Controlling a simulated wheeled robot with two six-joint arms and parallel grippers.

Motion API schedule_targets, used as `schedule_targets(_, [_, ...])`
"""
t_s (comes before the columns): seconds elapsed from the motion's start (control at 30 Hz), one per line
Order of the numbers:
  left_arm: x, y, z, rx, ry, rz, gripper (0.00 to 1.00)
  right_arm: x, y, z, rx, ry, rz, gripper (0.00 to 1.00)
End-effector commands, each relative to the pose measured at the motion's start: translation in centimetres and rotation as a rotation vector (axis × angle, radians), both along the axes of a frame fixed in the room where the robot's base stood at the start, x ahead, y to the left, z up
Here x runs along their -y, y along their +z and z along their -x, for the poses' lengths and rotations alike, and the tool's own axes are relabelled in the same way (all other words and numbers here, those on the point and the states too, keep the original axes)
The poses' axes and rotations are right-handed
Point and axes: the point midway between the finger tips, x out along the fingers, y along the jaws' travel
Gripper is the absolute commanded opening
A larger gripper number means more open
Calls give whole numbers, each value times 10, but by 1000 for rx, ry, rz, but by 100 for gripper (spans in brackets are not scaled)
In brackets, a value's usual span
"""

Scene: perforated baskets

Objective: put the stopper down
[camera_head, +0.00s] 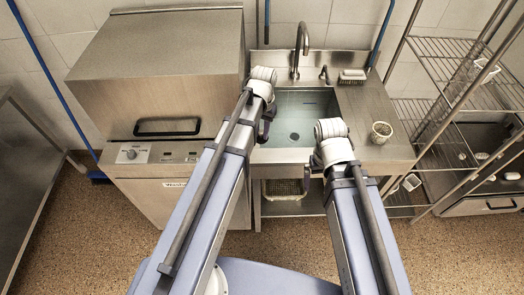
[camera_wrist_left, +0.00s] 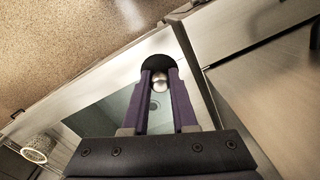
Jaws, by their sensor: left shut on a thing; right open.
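The stopper (camera_wrist_left: 158,64) shows in the left wrist view as a dark round disc with a shiny metal knob. My left gripper (camera_wrist_left: 160,80) is shut on the knob. In the left wrist view the stopper lies over the pale metal rim beside the sink basin; whether it touches the rim I cannot tell. In the head view my left gripper (camera_head: 266,126) is a dark shape at the basin's left side, and the stopper cannot be made out there. My right gripper (camera_head: 308,172) is mostly hidden by its wrist, near the sink's front edge. The sink basin (camera_head: 312,108) has a dark drain (camera_head: 294,136).
A perforated cup (camera_head: 382,130) stands on the counter right of the basin. A faucet (camera_head: 300,50) and a brush (camera_head: 352,76) are at the back. A dishwasher (camera_head: 165,75) stands at left, a wire rack (camera_head: 455,75) at right. The counter's right side has free room.

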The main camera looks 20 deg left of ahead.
Motion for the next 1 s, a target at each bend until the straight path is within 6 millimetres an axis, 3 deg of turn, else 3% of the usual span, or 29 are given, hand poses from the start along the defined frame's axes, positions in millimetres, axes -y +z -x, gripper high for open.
schedule_targets(0.37, [0, -57, 0, 0, 0, 0, 0, 0, -57, 0, 0, -1, 0, 100])
schedule_targets(0.67, [0, -62, 0, 0, 0, 0, 0, 0, -62, 0, 0, -1, 0, 100])
schedule_targets(1.0, [0, -98, 0, 0, 0, 0, 0, 0, -99, 0, 0, -1, 0, 100])
